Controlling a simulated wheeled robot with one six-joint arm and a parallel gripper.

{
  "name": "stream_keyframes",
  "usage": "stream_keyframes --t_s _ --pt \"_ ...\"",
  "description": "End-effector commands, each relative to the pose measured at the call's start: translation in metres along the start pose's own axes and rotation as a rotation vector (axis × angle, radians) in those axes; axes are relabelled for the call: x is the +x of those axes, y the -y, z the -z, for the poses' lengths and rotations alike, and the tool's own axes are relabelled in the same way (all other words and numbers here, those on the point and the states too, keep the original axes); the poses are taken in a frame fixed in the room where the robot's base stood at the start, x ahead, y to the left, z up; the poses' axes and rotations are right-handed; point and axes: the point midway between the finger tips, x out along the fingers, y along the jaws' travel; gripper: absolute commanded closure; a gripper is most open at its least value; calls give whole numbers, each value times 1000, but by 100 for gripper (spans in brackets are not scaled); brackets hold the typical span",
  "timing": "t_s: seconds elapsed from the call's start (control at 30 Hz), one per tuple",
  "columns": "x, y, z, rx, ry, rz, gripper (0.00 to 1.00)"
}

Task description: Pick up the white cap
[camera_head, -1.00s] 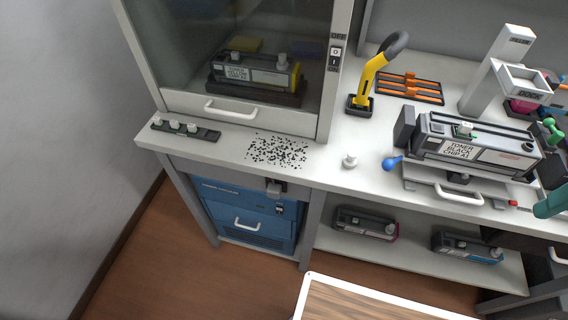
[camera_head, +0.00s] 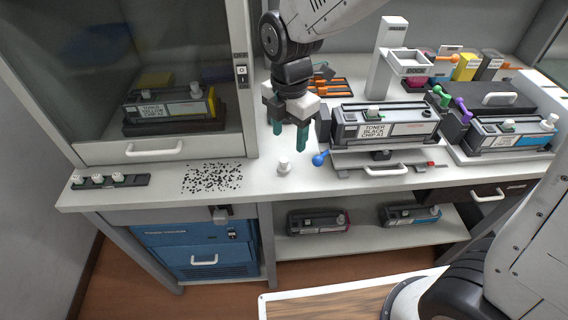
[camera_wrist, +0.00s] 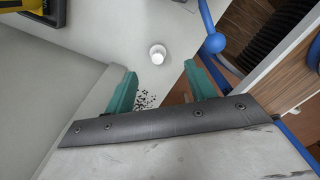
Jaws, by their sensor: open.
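A small white cap (camera_head: 284,166) stands on the white bench top, right of a patch of black specks. It also shows in the wrist view (camera_wrist: 157,54), beyond the fingertips and roughly between their lines. My gripper (camera_head: 290,142) is above the bench just behind the cap, pointing down, with its teal fingers apart and nothing between them. In the wrist view the gripper (camera_wrist: 160,80) is also open, and the cap is clear of both fingers.
A blue ball-ended handle (camera_head: 319,160) sits close to the cap's right, by the black toner cartridge (camera_head: 385,126). A glass-fronted cabinet (camera_head: 150,80) stands at left. Several white caps sit in a dark strip (camera_head: 110,181). Black specks (camera_head: 212,178) lie left of the cap.

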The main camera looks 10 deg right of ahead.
Motion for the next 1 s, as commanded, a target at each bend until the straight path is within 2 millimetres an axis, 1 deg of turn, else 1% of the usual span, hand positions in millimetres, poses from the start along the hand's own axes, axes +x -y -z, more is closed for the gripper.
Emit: stream_keyframes --t_s 0.07,0.17,0.43,0.6,0.7,0.8,0.97,1.0 --pt "8 -7 6 -65 -1 4 45" --pt "18 -10 8 -100 -2 6 45" --pt "49 -8 8 -102 -2 8 45" --pt "75 -6 8 -100 -2 9 45" --pt "85 -6 8 -100 -2 7 45" --pt "89 -7 8 -100 -1 4 45" --pt "88 -7 8 -100 -1 4 45" --pt "88 -7 8 -100 -1 4 51"
